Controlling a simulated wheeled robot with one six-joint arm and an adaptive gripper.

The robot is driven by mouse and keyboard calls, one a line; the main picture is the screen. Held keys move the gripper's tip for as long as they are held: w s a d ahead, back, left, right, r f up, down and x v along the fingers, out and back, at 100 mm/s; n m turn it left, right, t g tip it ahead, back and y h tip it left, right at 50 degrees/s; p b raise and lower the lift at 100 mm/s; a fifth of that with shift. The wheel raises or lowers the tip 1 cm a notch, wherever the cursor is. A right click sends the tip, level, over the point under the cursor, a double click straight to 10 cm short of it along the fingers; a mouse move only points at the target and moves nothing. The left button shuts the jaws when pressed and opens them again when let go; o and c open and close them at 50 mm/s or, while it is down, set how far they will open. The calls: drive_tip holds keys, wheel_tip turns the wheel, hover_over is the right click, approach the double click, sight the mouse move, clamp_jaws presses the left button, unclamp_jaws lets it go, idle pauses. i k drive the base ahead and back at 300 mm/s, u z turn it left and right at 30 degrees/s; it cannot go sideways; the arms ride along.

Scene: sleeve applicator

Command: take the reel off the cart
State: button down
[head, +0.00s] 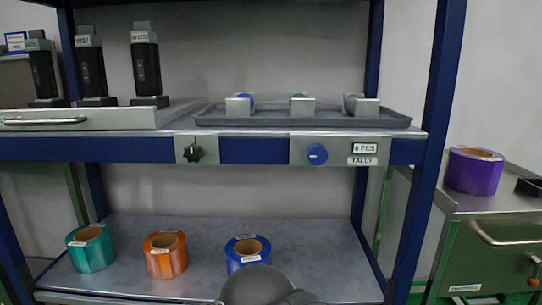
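A purple reel (472,174) with a tan core and a small label stands upright on the grey top of a green cart (510,207) at the right edge of the head view. Nothing touches the reel from above. A dark rounded part of my arm shows at the bottom middle, in front of the lower shelf and well left of the cart. My gripper's fingers are not visible.
A blue-framed rack (441,125) stands left of the cart. Its lower shelf (310,240) holds a teal reel (91,252), an orange reel (165,262) and a blue reel (234,260). A dark tray (300,120) sits above. A black item (529,187) lies right of the purple reel.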

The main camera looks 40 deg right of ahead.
sight(474, 171)
drive_tip(key=u, duration=1.85)
drive_tip(key=k, duration=2.2)
drive_tip(key=z, duration=1.25)
